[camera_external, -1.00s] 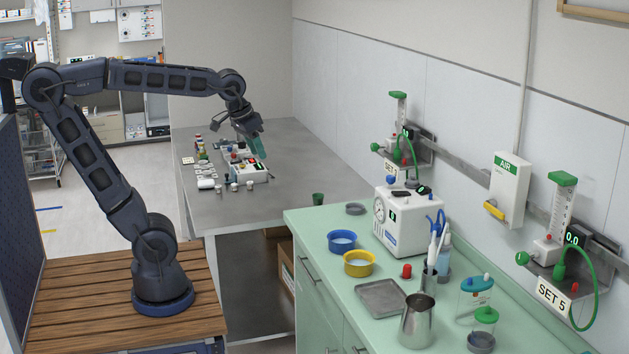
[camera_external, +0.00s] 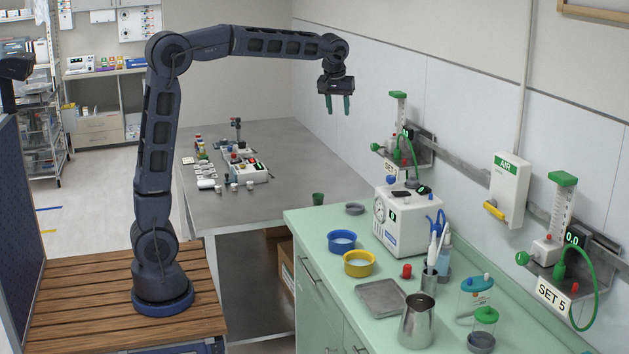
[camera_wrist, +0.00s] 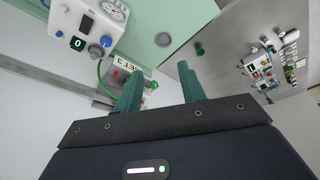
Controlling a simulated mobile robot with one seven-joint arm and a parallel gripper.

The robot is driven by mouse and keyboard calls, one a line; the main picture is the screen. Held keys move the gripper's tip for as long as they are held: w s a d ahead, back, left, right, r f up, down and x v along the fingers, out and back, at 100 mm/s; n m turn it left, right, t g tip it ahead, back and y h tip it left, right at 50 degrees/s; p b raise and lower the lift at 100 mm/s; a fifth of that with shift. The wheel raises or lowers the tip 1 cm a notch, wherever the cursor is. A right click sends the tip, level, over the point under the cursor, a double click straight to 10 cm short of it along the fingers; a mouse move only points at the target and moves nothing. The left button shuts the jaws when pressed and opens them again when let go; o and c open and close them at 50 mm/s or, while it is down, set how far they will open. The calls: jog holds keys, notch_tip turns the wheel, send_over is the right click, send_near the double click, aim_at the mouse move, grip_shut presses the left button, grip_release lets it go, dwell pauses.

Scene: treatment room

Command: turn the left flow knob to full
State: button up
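The left flowmeter (camera_external: 398,108) hangs on the wall rail behind the white device. Its green knob (camera_external: 375,147) sticks out at the lower left. In the wrist view a green knob (camera_wrist: 153,85) shows just beyond my fingers, by a label that seems to read SET 3 (camera_wrist: 131,62). The knob's setting is too small to tell. The right flowmeter (camera_external: 563,210) has its own green knob (camera_external: 522,258), a SET 5 label and a display reading 0.0. My gripper (camera_external: 338,105) points down, its green fingers apart and empty, in the air left of and above the left flowmeter.
The white device (camera_external: 407,222) with a gauge stands on the green counter (camera_external: 310,222) in front of the left flowmeter. Bowls, a steel jug (camera_external: 417,322) and a tray (camera_external: 381,298) are there too. The grey table (camera_external: 235,205) carries a panel (camera_external: 243,168) and small parts.

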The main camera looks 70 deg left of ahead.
jog(key=w+a+f+n+g+y, duration=0.1)
jog(key=w+a+f+n, duration=0.15)
jog(key=w, duration=0.35)
jog(key=w+a+f+n, duration=0.1)
jog(key=w+a, duration=0.3)
jog(key=w, duration=0.2)
jog(key=n+g+y, duration=0.1)
jog(key=n, duration=0.3)
send_near(375, 144)
jog(key=x, duration=0.9)
jog(key=shift+w+a+f, duration=0.1)
jog(key=shift+a+f, duration=0.15)
jog(key=shift+f, duration=0.05)
jog(key=c, duration=0.9)
